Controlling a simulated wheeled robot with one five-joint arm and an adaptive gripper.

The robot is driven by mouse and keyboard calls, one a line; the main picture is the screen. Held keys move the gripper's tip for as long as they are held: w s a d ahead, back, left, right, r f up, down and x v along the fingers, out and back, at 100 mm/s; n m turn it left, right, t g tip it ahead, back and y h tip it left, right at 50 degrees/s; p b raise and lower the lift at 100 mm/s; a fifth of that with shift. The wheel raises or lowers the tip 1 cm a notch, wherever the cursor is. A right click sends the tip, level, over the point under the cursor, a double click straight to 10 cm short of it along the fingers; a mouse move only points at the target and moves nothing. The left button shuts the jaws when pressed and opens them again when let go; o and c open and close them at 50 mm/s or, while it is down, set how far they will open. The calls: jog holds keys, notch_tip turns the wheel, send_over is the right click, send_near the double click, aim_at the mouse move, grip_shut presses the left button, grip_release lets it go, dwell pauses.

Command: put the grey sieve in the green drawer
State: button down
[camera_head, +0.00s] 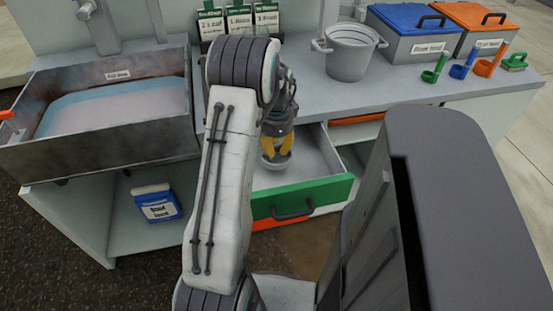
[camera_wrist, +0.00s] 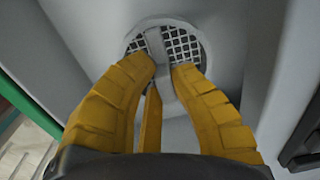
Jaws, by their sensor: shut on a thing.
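The grey sieve (camera_wrist: 183,42) is a round cup with a mesh and a bar across its middle. My gripper (camera_wrist: 163,72) has its yellow fingers shut on the sieve's bar in the wrist view. In the head view the sieve (camera_head: 274,163) hangs under my gripper (camera_head: 276,152), over the inside of the open green drawer (camera_head: 338,188). I cannot tell whether the sieve touches the drawer floor. The drawer is pulled out, with a dark handle on its green front. My arm hides its left part.
A sink (camera_head: 110,110) is on the left, with a blue box (camera_head: 157,203) on the shelf below. A grey bucket (camera_head: 350,55) stands on the counter. Blue-lidded (camera_head: 412,35) and orange-lidded (camera_head: 472,30) bins and several coloured scoops are at the right. An orange-fronted drawer (camera_head: 280,221) lies beneath the green one.

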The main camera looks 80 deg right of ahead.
aim_at(277, 154)
jog(key=shift+f, duration=2.1)
jog(key=shift+f+b, duration=0.1)
jog(key=shift+b, duration=0.2)
jog(key=c, duration=1.3)
grip_release()
jog(key=shift+o, duration=0.2)
notch_tip(277, 154, up, 12)
jog(key=p, duration=0.2)
jog(key=shift+a, duration=0.15)
